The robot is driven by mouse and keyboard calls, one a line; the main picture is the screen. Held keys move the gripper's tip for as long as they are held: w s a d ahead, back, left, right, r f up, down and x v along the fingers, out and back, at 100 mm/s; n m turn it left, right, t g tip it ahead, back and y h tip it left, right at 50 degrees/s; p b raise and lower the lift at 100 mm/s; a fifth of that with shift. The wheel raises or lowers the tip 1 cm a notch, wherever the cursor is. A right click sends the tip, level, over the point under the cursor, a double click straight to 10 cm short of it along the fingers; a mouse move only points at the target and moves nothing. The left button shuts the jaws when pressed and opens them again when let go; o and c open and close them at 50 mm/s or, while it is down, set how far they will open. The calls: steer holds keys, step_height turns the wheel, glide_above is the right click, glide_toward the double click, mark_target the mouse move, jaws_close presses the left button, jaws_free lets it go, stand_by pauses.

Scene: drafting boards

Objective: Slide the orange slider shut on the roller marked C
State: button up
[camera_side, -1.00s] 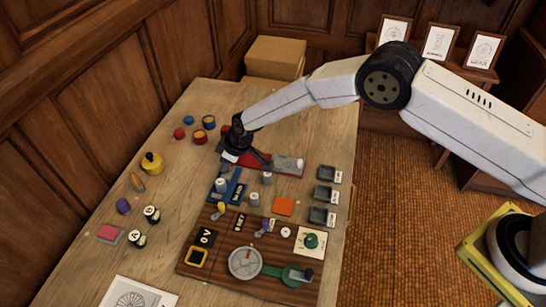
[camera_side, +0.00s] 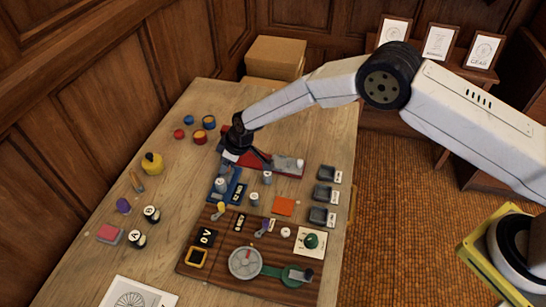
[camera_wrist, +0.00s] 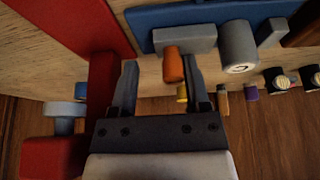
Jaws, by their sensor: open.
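In the wrist view, the orange slider (camera_wrist: 173,65) is a short orange knob in front of a grey block on the blue board (camera_wrist: 195,14). A grey roller (camera_wrist: 238,47), with a mark that looks like a C on its end, stands just right of it with a gap between. My gripper (camera_wrist: 160,72) is open, one finger on each side of the orange knob; I cannot tell whether they touch it. In the side view, my gripper (camera_side: 248,158) is low at the blue board (camera_side: 235,188), and it hides the orange slider there.
A red board (camera_side: 285,167) lies just behind the blue one. A brown panel (camera_side: 220,262) with dials and levers is in front. Dark trays (camera_side: 326,173) line the right edge. Small loose things, such as a yellow pot (camera_side: 152,163), lie left.

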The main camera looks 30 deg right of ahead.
steer(key=shift+s+d+f, duration=0.2)
steer(key=shift+s+f, duration=0.3)
steer(key=shift+f, duration=0.05)
steer(key=shift+w+a+r, duration=0.1)
steer(key=shift+w+r, duration=0.05)
steer(key=shift+r, duration=1.7)
steer(key=shift+w+r, duration=0.1)
steer(key=shift+r, duration=1.75)
steer(key=shift+r, duration=0.1)
